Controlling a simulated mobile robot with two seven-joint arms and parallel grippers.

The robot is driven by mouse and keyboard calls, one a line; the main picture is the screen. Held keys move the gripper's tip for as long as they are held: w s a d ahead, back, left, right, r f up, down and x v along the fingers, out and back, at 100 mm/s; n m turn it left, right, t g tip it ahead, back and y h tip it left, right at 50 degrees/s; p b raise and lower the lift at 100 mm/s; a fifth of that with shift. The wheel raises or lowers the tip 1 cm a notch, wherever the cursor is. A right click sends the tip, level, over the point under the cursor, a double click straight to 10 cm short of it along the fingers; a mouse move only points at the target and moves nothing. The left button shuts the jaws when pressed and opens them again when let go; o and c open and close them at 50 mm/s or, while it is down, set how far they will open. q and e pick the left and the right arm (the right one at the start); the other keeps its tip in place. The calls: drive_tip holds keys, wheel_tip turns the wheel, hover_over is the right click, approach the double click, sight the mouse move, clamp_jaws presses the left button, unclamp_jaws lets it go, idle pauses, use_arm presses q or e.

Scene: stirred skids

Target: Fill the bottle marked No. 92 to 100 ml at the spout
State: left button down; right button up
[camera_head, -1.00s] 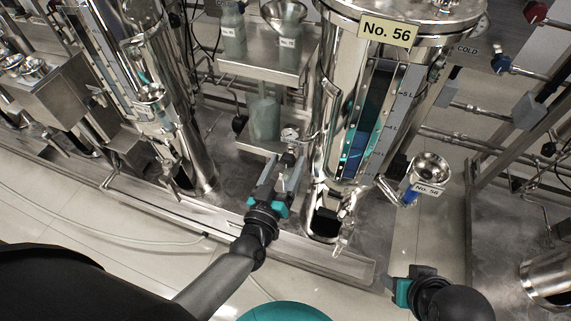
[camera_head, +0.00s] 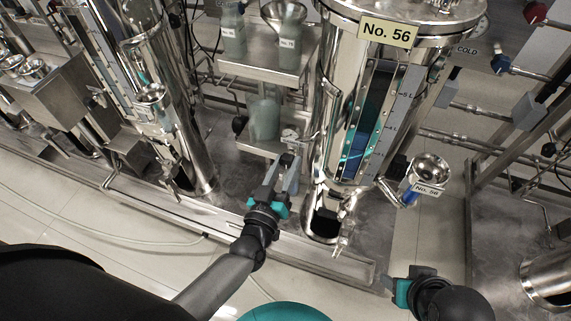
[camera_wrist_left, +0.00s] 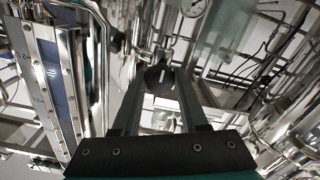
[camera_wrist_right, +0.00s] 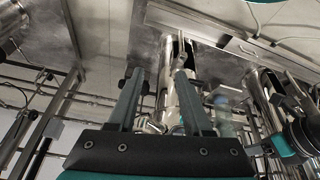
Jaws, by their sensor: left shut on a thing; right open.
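My left gripper (camera_head: 288,160) is shut on a small dark valve handle (camera_wrist_left: 158,76) below the round gauge, left of the big steel tank. A translucent green bottle (camera_head: 264,122) stands upright on the lower shelf, just behind that gripper; its number and fill level cannot be read. It shows pale in the left wrist view (camera_wrist_left: 228,38). Two more bottles stand on the upper shelf, a left one (camera_head: 233,38) and a right one (camera_head: 290,42); their small labels are too blurred to read surely. My right gripper (camera_head: 391,284) is open and empty, low at the right.
The big tank (camera_head: 340,95) bears a No. 56 plate (camera_head: 387,32) and a level scale. A funnel (camera_head: 430,168) with a No. 56 tag juts out at its right. Another steel tank (camera_head: 165,90) stands left.

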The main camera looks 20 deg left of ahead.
use_arm(q)
drive_tip(key=shift+n, duration=0.7)
drive_tip(key=shift+n+p, duration=0.3)
drive_tip(key=shift+n, duration=0.9)
drive_tip(key=n, duration=0.9)
drive_tip(key=shift+n+b, duration=0.35)
drive_tip(key=shift+n, duration=0.65)
drive_tip(key=shift+d+n, duration=0.1)
drive_tip(key=shift+n, duration=0.7)
use_arm(e)
drive_tip(key=shift+r, duration=0.5)
